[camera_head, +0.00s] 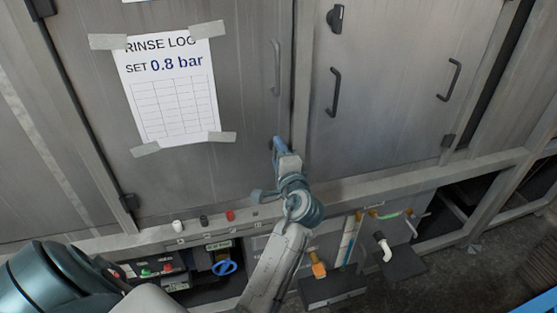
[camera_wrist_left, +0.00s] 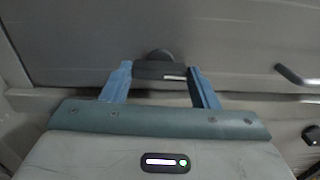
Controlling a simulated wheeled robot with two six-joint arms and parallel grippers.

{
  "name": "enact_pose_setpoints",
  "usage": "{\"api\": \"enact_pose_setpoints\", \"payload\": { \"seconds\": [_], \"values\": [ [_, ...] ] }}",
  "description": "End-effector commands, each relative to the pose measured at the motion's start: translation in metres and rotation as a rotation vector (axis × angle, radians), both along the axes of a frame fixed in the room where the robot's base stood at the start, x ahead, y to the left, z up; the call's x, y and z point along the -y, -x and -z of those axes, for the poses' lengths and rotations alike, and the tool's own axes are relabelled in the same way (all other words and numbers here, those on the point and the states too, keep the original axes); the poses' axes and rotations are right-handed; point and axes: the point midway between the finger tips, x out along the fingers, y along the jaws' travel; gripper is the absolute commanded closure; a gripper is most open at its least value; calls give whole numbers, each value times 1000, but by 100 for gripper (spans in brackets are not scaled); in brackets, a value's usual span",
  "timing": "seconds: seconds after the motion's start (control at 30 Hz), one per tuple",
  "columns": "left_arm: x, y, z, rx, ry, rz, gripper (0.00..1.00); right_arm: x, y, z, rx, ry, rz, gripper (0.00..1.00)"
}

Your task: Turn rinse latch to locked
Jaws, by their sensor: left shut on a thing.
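In the left wrist view a dark latch (camera_wrist_left: 160,70) with a rounded hub sits on the grey cabinet door, its bar lying roughly level in the picture. The blue fingers of my left gripper (camera_wrist_left: 162,84) are on either side of the bar, shut on it. In the head view my left gripper (camera_head: 279,145) is at the lower right edge of the door with the rinse log sheet; the latch is mostly hidden there behind the gripper. I cannot read any lock marking at the latch. My right gripper is not in view.
A taped rinse log sheet (camera_head: 170,88) reads "SET 0.8 bar". Another dark latch (camera_head: 335,18) and a door handle (camera_head: 335,92) are on the neighbouring panel. Below the ledge are a blue valve wheel (camera_head: 224,267), a control box with buttons, and pipes.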

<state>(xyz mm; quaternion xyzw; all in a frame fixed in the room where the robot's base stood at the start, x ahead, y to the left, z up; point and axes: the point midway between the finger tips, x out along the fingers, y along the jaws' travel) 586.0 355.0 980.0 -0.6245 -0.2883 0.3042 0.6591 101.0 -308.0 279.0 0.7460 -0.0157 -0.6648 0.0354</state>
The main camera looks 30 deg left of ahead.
Motion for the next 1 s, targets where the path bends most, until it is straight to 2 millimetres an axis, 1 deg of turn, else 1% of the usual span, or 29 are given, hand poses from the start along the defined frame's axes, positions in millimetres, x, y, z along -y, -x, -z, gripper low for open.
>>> {"api": "enact_pose_setpoints", "payload": {
  "seconds": [0.2,0.47,0.7,0.73,0.8,0.83,1.0],
  "values": [
    [0,-1,-4,51,33,3,68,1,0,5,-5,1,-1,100],
    [0,-1,-5,64,43,3,68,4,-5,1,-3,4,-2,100],
    [0,-1,-6,64,42,4,68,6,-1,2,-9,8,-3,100],
    [0,-1,-6,64,42,4,40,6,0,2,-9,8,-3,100],
    [0,-1,-5,63,42,3,26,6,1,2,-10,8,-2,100],
    [0,-1,-5,62,41,3,24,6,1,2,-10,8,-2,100],
    [0,-1,-3,58,43,2,24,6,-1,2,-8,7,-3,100]
  ]
}}
